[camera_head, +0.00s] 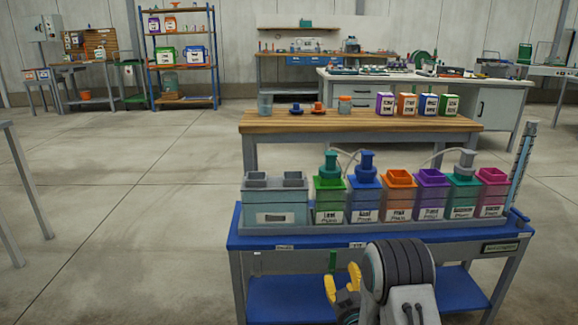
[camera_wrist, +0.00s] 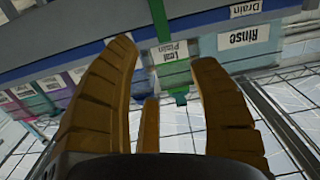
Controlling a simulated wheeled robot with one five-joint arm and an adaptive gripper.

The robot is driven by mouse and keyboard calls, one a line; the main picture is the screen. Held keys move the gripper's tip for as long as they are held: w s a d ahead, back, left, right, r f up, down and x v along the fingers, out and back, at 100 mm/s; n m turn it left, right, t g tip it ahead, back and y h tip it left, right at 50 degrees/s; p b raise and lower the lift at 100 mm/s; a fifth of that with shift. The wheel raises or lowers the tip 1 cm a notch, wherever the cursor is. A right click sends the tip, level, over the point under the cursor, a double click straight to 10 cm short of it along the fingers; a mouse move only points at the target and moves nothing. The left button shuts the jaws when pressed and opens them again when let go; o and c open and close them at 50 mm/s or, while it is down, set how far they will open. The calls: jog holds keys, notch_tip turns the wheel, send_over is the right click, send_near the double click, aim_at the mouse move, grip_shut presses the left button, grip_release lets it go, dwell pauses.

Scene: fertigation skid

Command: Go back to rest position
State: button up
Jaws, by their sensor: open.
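My gripper (camera_head: 343,284) has yellow fingers and shows in front of the blue fertigation bench (camera_head: 290,240), below its top edge. In the wrist view my gripper (camera_wrist: 164,55) is open, with its fingers spread and nothing clearly held between them. A green tap-like part (camera_wrist: 179,90) shows between and beyond the fingers; I cannot tell whether it touches them. Beside it are upside-down labels, one a Rinse label (camera_wrist: 244,38). In the head view a green part (camera_head: 333,260) hangs under the bench edge near the fingers.
On the bench stand a grey-blue double bin (camera_head: 275,205), a green tank (camera_head: 329,205) and several other coloured tanks. A clear tube (camera_head: 522,160) rises at the right end. Behind is a wooden table (camera_head: 350,123) with cups and small boxes. Open floor (camera_head: 130,230) lies to the left.

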jog(key=s+r+g+p, duration=0.35)
jog(key=r+p, duration=0.55)
jog(key=r, duration=0.5)
jog(key=s+r+g+p, duration=0.35)
jog(key=r+p, duration=0.65)
jog(key=r, duration=0.4)
jog(key=s+r+g+p, duration=0.3)
jog(key=s+r+p, duration=0.7)
jog(key=s, duration=0.5)
jog(key=s+r+g+p, duration=0.4)
jog(key=s+r+p, duration=0.6)
jog(key=s+r, duration=0.4)
jog(key=shift+s+d, duration=0.25)
jog(key=shift+s, duration=0.35)
